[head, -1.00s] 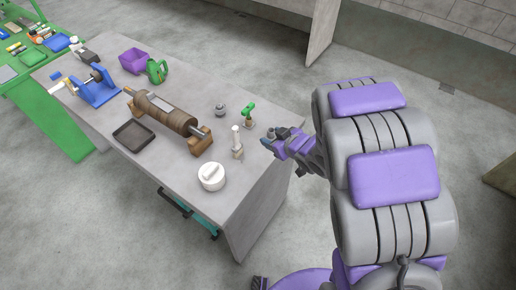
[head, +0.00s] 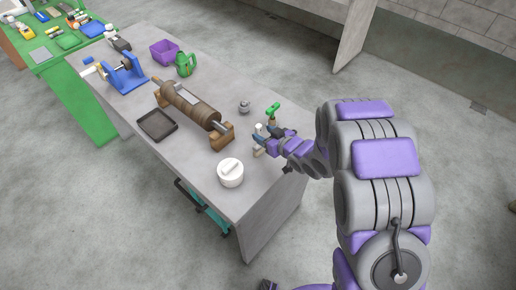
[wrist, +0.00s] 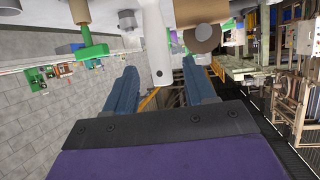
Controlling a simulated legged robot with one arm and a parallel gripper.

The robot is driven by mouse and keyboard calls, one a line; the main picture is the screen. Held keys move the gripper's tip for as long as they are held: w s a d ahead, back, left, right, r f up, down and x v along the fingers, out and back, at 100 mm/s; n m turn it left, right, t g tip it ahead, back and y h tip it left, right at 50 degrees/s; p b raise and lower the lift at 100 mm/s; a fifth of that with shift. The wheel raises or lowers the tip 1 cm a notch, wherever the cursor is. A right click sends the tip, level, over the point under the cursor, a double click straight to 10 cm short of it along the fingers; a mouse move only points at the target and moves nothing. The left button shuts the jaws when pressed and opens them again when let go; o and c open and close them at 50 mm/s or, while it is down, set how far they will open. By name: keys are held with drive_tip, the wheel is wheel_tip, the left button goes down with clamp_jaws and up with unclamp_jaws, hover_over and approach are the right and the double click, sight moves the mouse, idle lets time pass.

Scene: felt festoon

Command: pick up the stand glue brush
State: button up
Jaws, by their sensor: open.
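The glue brush appears to be the pale upright piece with a rounded white end (head: 258,128) and a small light base, near the right end of the grey table. My gripper (head: 262,137) is open beside it and partly covers it in the head view. In the wrist view, which looks upside down, the white shaft (wrist: 155,45) comes down from the top. Its rounded end lies between my two open blue-grey fingers (wrist: 160,84), with gaps on both sides. Whether it is within finger depth is hard to tell.
A green-handled tool (head: 272,110) stands close behind, with a small grey object (head: 244,107) beside it. A white round pot (head: 230,173) stands near the front edge. A wooden roller (head: 190,105) and dark tray (head: 157,125) lie to the left.

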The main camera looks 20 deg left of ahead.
drive_tip(key=b+x, duration=0.1)
drive_tip(key=x, duration=0.5)
drive_tip(key=shift+r, duration=0.1)
clamp_jaws()
idle(0.5)
drive_tip(key=shift+a, duration=0.1)
